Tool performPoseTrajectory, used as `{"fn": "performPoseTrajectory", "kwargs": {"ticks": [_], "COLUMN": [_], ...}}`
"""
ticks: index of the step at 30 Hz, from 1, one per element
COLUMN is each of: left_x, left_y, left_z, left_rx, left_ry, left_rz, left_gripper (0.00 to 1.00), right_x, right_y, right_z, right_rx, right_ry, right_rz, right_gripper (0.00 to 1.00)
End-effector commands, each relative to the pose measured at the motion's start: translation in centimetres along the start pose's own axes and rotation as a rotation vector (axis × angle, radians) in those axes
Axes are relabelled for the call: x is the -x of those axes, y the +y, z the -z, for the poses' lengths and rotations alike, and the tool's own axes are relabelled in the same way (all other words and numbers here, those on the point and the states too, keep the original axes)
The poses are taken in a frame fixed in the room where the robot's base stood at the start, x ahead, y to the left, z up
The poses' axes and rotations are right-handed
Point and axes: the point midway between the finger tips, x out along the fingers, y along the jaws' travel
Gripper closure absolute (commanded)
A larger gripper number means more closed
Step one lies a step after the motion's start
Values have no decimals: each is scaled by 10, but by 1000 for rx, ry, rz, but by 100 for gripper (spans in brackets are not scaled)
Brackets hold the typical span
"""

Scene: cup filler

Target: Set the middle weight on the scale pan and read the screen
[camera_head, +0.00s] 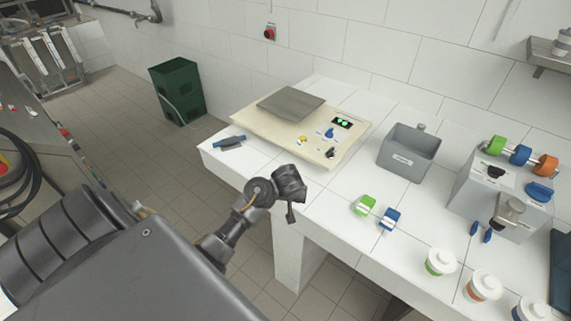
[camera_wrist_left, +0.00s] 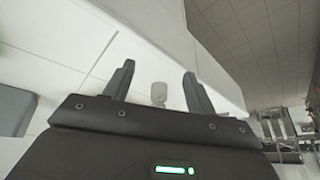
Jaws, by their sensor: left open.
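The scale is a cream slab (camera_head: 270,126) on the white counter. Its square dark grey pan (camera_head: 291,103) looks bare. A small black screen (camera_head: 343,122) shows green digits too small to read. On the slab right of the pan are small yellow (camera_head: 302,139), blue (camera_head: 329,133) and black (camera_head: 330,152) pieces; I cannot tell whether these are weights or knobs. My left gripper (camera_head: 291,212) is in front of the scale near the counter's front edge, apart from it. In the wrist view its fingers (camera_wrist_left: 158,88) are open, with a small pale object (camera_wrist_left: 158,94) visible beyond them.
A grey bin (camera_head: 409,160), green (camera_head: 364,205) and blue (camera_head: 389,219) blocks, a grey dispenser (camera_head: 490,205) and lidded cups (camera_head: 440,262) stand to the right. A dark blue item (camera_head: 229,142) lies at the counter's left corner. A green bin (camera_head: 180,92) stands on the floor.

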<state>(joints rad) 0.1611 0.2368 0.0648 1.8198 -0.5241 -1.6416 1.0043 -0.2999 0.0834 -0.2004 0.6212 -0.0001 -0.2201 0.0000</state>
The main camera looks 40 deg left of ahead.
Motion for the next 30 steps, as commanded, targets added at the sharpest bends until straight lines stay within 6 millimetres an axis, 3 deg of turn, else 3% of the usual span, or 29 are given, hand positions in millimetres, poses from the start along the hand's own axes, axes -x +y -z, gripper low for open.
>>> {"fn": "performPoseTrajectory", "kwargs": {"ticks": [1, 6, 10, 16, 24, 30], "left_x": [5, 20, 29, 27, -13, -26], "left_y": [-1, -7, -11, -12, -16, -16], "left_z": [17, 65, 87, 93, 96, 96], "left_rx": [34, 160, 225, 246, 241, 243], "left_ry": [14, 49, 66, 70, 70, 70], "left_rz": [8, 40, 54, 60, 62, 58], "left_gripper": [44, 44, 44, 44, 44, 44], "right_x": [2, 5, 6, 6, 1, 0], "right_y": [0, -2, -4, -6, -5, -4], "right_z": [0, 1, 2, 2, 1, 0], "right_rx": [0, -1, -3, -3, -3, -3], "right_ry": [0, 0, 1, 1, 0, 0], "right_rz": [0, 2, 5, 7, 5, 4], "right_gripper": [100, 100, 100, 100, 100, 100]}}
